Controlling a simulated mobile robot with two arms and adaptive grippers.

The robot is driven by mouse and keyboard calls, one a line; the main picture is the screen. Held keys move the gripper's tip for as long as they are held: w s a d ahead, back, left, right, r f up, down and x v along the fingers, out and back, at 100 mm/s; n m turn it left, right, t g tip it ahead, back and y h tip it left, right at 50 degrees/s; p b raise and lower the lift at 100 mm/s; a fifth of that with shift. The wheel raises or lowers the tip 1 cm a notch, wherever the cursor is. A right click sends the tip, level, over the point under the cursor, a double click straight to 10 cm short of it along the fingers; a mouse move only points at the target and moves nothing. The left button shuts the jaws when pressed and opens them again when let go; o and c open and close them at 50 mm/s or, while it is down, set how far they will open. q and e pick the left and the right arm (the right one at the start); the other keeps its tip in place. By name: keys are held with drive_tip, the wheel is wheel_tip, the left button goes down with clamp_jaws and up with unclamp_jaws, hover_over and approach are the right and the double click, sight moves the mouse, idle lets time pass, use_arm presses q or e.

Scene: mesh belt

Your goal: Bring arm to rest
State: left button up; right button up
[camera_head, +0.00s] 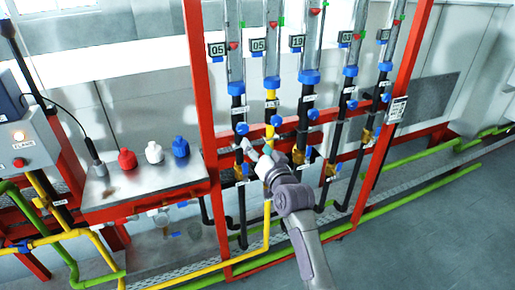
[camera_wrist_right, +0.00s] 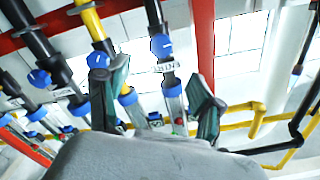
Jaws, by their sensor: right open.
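My right arm (camera_head: 300,215) reaches up from the lower right to the pipe rack in the head view. Its gripper (camera_head: 257,148) is at the front of the left pipes, near the blue valve knobs (camera_head: 242,128). In the right wrist view the two dark green fingers of the gripper (camera_wrist_right: 150,82) stand apart, with nothing held between them. A black pipe with a blue knob (camera_wrist_right: 161,46) and a white label (camera_wrist_right: 166,67) show behind the gap. Whether a finger touches a pipe, I cannot tell. My left gripper is not in view.
A red frame (camera_head: 205,120) holds several clear tubes with number tags. Yellow and green pipes (camera_head: 425,153) run low. Floor at right (camera_head: 440,235) is clear.

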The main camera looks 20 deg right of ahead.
drive_tip(key=s+a+f+n+g+b, duration=0.1)
drive_tip(key=s+f+g, duration=0.35)
drive_tip(key=f, duration=1.05)
drive_tip(key=s+a+f+n+g+b, duration=0.15)
drive_tip(key=s+f, duration=0.55)
drive_tip(key=f, duration=0.9)
drive_tip(key=s+a+f+n+g+b, duration=0.1)
drive_tip(key=s+f+n+g, duration=0.3)
drive_tip(key=f, duration=1.1)
drive_tip(key=s+d+f+g+b, duration=0.1)
drive_tip(key=s+f+g, duration=0.1)
drive_tip(key=s+f, duration=0.75)
drive_tip(key=s+f+g, duration=0.1)
drive_tip(key=s+f, duration=0.5)
drive_tip(key=s, duration=0.6)
drive_tip(key=s+d+f+g, duration=0.1)
drive_tip(key=s+f, duration=0.1)
drive_tip(key=s, duration=0.5)
drive_tip(key=s+f+n+g+b, duration=0.1)
drive_tip(key=s+f, duration=0.2)
drive_tip(key=s, duration=0.4)
drive_tip(key=s+d+f+g, duration=0.1)
drive_tip(key=s+f+g, duration=0.1)
drive_tip(key=s, duration=0.5)
drive_tip(key=shift+s+d+f+h, duration=0.2)
drive_tip(key=shift+d+f+h, duration=0.05)
drive_tip(key=shift+d+h, duration=0.05)
